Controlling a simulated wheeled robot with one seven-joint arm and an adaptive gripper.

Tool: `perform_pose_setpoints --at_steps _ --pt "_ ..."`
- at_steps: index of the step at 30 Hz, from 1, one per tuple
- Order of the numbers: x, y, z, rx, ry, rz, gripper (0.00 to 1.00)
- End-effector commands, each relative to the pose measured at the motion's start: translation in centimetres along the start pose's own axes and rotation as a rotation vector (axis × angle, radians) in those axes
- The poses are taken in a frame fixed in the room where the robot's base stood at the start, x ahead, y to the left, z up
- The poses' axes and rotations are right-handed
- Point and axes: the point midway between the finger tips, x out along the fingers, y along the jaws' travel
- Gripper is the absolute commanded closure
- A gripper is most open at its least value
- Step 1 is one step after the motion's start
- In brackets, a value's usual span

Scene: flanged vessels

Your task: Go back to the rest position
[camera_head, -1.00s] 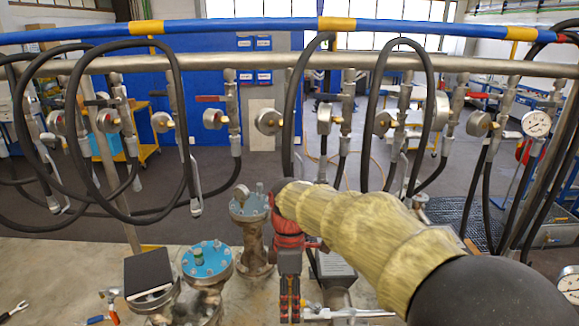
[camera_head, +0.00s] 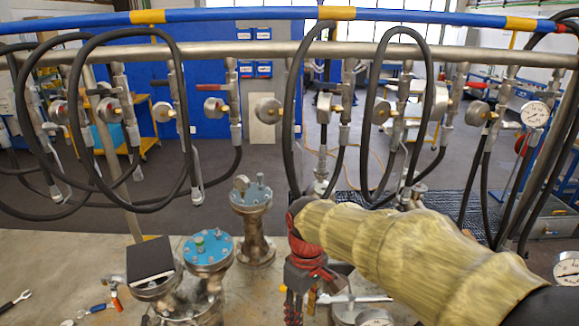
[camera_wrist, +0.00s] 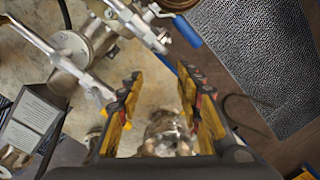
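My gripper (camera_head: 294,312) hangs below my yellow-sleeved arm in the head view, pointing down over the right part of the bench. In the wrist view my gripper (camera_wrist: 160,78) has its two fingers spread apart with nothing held between them. A metal fitting (camera_wrist: 166,132) shows beyond the gap, below the fingers. A flanged vessel with a blue-grey top (camera_head: 252,195) stands just left of my gripper, apart from it. A vessel with a blue lid (camera_head: 208,250) and one with a black square plate (camera_head: 150,262) stand further left.
A horizontal steel pipe (camera_head: 270,50) with gauges, valves and looping black hoses (camera_head: 75,120) spans the area behind the bench. A pressure gauge (camera_head: 535,113) hangs at the right. Hand tools (camera_head: 95,308) lie at the bench's front left. A dark mat (camera_wrist: 250,50) lies on the floor.

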Motion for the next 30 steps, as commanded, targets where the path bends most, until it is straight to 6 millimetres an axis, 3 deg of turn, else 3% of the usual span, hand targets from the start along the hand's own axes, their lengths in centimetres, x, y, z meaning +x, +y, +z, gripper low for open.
perform_pose_setpoints --at_steps 9,18,22,30 --pt "3.4 0.1 10.0 0.491 0.203 0.093 0.64" --pt "8.2 -0.8 18.7 0.728 0.407 0.179 0.64" --pt "9.2 -0.9 20.9 0.771 0.478 0.218 0.64" --pt "9.0 -0.3 21.9 0.807 0.526 0.248 0.64"
